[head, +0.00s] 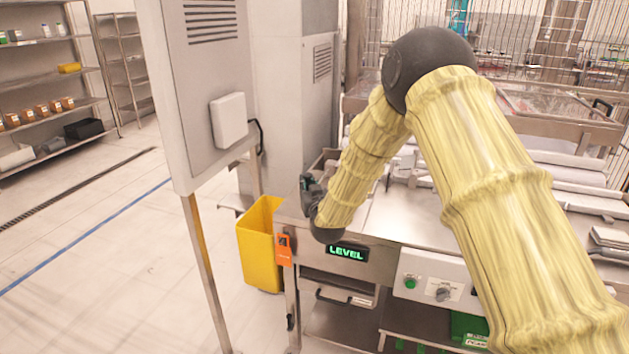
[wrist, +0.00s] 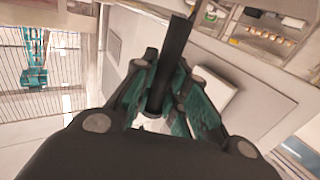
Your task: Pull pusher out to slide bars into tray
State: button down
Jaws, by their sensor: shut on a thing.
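My gripper (head: 309,184) is at the left end of the steel machine table, at the end of my yellow-sleeved arm. In the wrist view its teal-lined fingers (wrist: 167,82) are closed around a dark cylindrical bar (wrist: 174,50), which looks like a handle, likely the pusher's. The rest of the pusher and its link to the machine are hidden. Long pale bars (head: 565,160) lie on the machine at the right, partly behind my arm. I cannot make out which part is the tray.
The machine front has a green "LEVEL" display (head: 347,252) and a control box (head: 436,279) with a green button and a knob. A yellow bin (head: 260,243) stands at its left, beside a tall grey cabinet (head: 208,90). The floor at the left is open, with shelves (head: 45,85) behind.

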jog(key=shift+s+a+f, duration=0.1)
jog(key=shift+s+a, duration=0.1)
jog(key=shift+s, duration=0.05)
jog(key=c, duration=1.7)
grip_release()
jog(key=shift+c, duration=0.2)
jog(key=o, duration=0.3)
jog(key=shift+s, duration=0.2)
jog(key=shift+w, duration=0.1)
jog(key=s, duration=0.4)
jog(key=s+d, duration=0.1)
jog(key=s, duration=0.3)
jog(key=s+d, duration=0.1)
jog(key=s, duration=0.2)
jog(key=shift+s, duration=0.4)
